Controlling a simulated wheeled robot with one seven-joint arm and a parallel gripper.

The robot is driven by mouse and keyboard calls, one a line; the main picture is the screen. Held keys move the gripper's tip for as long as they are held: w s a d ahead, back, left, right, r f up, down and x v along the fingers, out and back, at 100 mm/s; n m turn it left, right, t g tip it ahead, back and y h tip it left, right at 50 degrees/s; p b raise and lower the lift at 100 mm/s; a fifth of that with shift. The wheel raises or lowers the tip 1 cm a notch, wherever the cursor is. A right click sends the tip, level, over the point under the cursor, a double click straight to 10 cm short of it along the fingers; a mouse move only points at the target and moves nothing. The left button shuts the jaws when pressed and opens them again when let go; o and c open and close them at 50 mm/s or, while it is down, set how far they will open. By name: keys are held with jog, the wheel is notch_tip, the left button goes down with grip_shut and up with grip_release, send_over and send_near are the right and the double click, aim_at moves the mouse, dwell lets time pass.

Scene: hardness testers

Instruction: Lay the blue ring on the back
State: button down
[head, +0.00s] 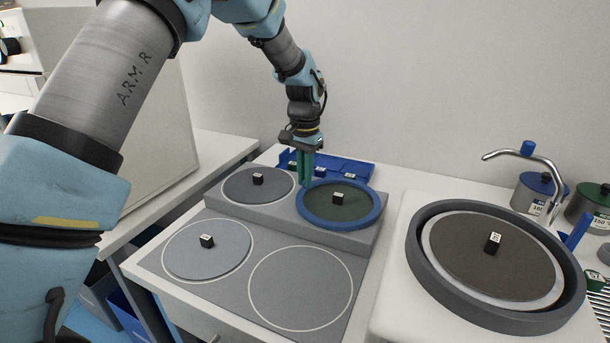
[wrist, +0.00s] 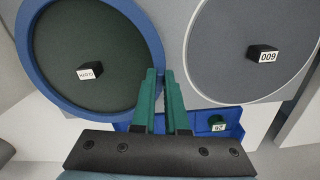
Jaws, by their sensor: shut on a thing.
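The blue ring (head: 341,228) is at the right place of the raised back step, around a dark green disc (head: 345,210) with a small black labelled block (head: 337,198) on it. The ring also shows at the left of the wrist view (wrist: 152,40), encircling the disc. My gripper (head: 305,182) points down at the ring's far left edge. Its green fingers (wrist: 162,90) are shut on the ring's rim. Whether the ring rests fully on the step or sits slightly above it, I cannot tell.
A grey disc (head: 270,190) lies left on the step (head: 290,215). The front plate (head: 215,290) holds another grey disc (head: 190,255) and an empty white-outlined circle (head: 300,288). A blue tray (head: 352,168) is behind. A round basin (head: 425,255) and tap (head: 515,153) stand right.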

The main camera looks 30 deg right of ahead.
jog(key=shift+f, duration=0.15)
jog(key=c, duration=0.9)
grip_release()
jog(key=shift+o, duration=0.2)
notch_tip(320, 180, up, 11)
jog(key=b, duration=0.2)
jog(key=w+a+f+n, duration=0.2)
jog(key=w+a+n, duration=0.1)
jog(key=a, duration=1.1)
jog(key=w+a+f+n, duration=0.15)
jog(key=a+n, duration=0.25)
jog(key=a, duration=0.9)
jog(key=s+a+f+n, duration=0.1)
jog(key=s+a, duration=0.3)
jog(key=a, duration=0.5)
jog(key=s+a+f+n+t, duration=0.1)
jog(key=s+a+n, duration=0.3)
jog(key=a, duration=0.5)
jog(key=shift+s+f+n+t+p, duration=0.3)
jog(key=shift+s+f+p, duration=0.15)
jog(key=shift+s+f, duration=0.2)
